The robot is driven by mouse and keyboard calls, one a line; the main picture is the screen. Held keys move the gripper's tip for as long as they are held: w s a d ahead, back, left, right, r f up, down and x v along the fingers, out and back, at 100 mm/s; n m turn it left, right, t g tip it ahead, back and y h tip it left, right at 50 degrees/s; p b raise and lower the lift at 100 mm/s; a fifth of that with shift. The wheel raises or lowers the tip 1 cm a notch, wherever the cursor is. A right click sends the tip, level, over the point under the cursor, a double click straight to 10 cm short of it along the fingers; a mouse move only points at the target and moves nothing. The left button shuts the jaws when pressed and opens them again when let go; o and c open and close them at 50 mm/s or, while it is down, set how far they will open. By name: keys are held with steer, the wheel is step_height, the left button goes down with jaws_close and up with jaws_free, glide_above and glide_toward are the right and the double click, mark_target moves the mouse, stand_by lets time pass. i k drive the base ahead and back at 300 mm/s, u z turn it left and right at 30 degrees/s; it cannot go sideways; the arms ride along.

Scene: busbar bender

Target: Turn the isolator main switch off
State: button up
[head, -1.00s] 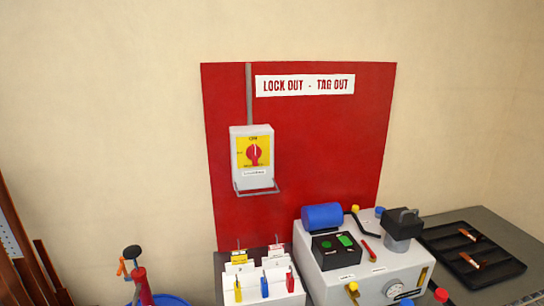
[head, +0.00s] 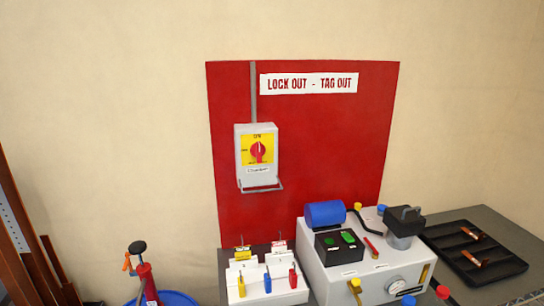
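The isolator main switch is a grey box (head: 243,160) fixed to a red board on the wall. Its red rotary knob (head: 258,152) sits on a yellow plate (head: 247,143) with small lettering above it. The knob's handle stands about upright, toward the top label, which seems to read "ON". A metal hoop (head: 262,188) sticks out below the box. My gripper does not show in the head view, and nothing touches the knob.
A red board (head: 330,135) carries a "LOCK OUT - TAG OUT" sign (head: 309,83). Below are a white rack (head: 265,281) with coloured padlocks, a grey machine (head: 340,280) and a black tray (head: 480,252). A red pump-like tool (head: 146,280) stands lower left. Space before the switch looks clear.

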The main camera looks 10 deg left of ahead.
mark_target(257, 151)
steer(key=z, duration=0.15)
steer(key=k, duration=1.25)
steer(key=u, duration=1.45)
steer(key=i, duration=1)
steer(key=u, duration=0.05)
